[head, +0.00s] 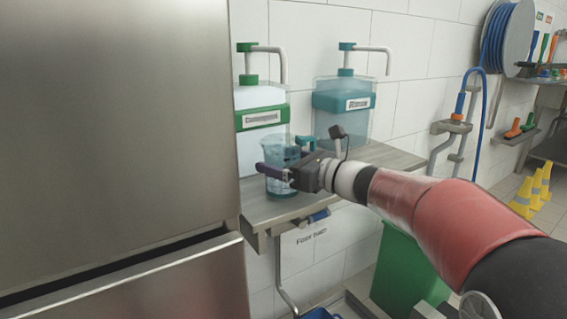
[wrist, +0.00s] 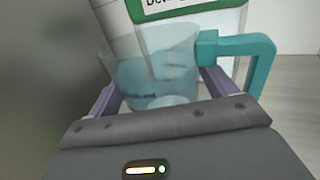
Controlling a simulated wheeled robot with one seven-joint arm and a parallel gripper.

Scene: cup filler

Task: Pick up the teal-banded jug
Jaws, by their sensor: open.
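The teal-banded jug (head: 277,180) is a clear jug with a teal handle, standing upright on the metal shelf (head: 385,156) in front of the dispensers. In the wrist view the jug (wrist: 157,70) fills the space between my gripper's fingers, with its teal handle (wrist: 262,62) on the right. My gripper (head: 266,171) is open, with its purple fingers on either side of the jug. In the wrist view my gripper (wrist: 160,85) has one finger at each side of the jug; I cannot tell whether they touch it. The fingers hide part of the jug's sides.
A green-banded dispenser (head: 262,140) and a teal dispenser (head: 343,110) stand behind the jug against the tiled wall. A large steel cabinet (head: 110,120) rises close at the left. A green bin (head: 408,268) is below the shelf. The shelf's right end is clear.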

